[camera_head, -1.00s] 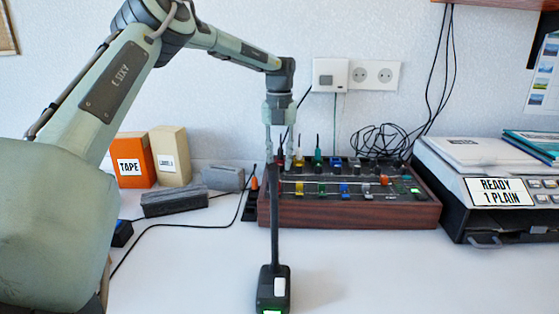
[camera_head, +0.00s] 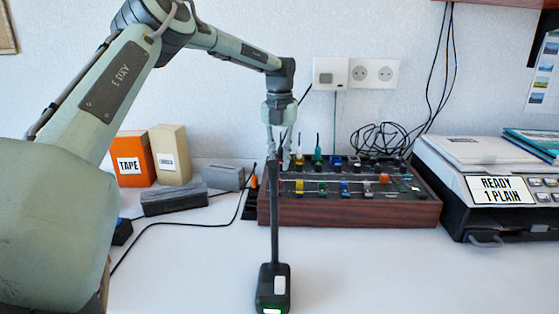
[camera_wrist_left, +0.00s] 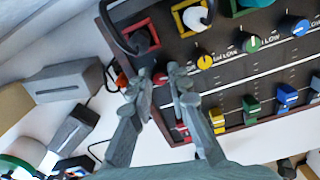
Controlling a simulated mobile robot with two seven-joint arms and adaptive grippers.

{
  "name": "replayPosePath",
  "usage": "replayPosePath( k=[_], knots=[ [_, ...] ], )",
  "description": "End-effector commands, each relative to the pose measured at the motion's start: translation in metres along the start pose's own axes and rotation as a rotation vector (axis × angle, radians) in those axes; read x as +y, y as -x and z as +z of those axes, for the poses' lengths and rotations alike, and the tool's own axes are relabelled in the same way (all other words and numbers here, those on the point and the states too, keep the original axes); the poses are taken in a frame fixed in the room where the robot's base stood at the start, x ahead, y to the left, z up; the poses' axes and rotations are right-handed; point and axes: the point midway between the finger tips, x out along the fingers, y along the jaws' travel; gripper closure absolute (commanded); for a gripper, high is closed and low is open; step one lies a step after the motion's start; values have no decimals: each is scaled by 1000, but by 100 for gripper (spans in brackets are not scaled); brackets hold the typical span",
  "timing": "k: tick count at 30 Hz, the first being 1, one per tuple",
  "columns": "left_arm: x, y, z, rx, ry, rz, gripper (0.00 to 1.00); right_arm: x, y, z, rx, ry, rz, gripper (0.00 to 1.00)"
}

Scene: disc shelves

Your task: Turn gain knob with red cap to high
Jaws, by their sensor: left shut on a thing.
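The mixer (camera_head: 350,212), a dark panel with wooden sides, stands at the back of the white table. My left gripper (camera_head: 279,166) reaches down over its left end. In the left wrist view the fingertips of the left gripper (camera_wrist_left: 163,84) are close together at the red-capped knob (camera_wrist_left: 160,78). The fingers partly hide this knob, so its pointer cannot be read. A yellow knob (camera_wrist_left: 204,62), a green knob (camera_wrist_left: 252,44) and a blue knob (camera_wrist_left: 298,27) follow to the right in the same row. My right gripper is in neither view.
A red-framed socket with a black cable (camera_wrist_left: 140,38) and a yellow-framed one with a white plug (camera_wrist_left: 193,18) lie just behind the knobs. Sliders, including a yellow one (camera_wrist_left: 215,118), are in front. A microphone (camera_head: 274,285) stands before the mixer; a printer (camera_head: 490,190) is at right.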

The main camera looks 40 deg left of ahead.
Motion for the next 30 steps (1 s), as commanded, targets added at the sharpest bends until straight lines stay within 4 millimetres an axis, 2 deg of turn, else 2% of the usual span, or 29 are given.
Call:
replayPosePath(
  k=[5, 6, 8, 19, 23, 30],
  knots=[
    [0, 1, 0, -1, 1, 0, 100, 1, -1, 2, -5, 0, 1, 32],
    [0, 1, 0, -1, 1, 0, 81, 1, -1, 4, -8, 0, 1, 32],
    [0, 1, 0, -1, 1, 0, 74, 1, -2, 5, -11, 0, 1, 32],
    [0, 5, 1, -2, 2, 0, 74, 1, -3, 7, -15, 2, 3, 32],
    [0, 23, 1, -5, 1, 0, 74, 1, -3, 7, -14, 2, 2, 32],
    [0, 74, 1, -6, 2, 0, 74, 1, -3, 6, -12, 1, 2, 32]
  ],
)
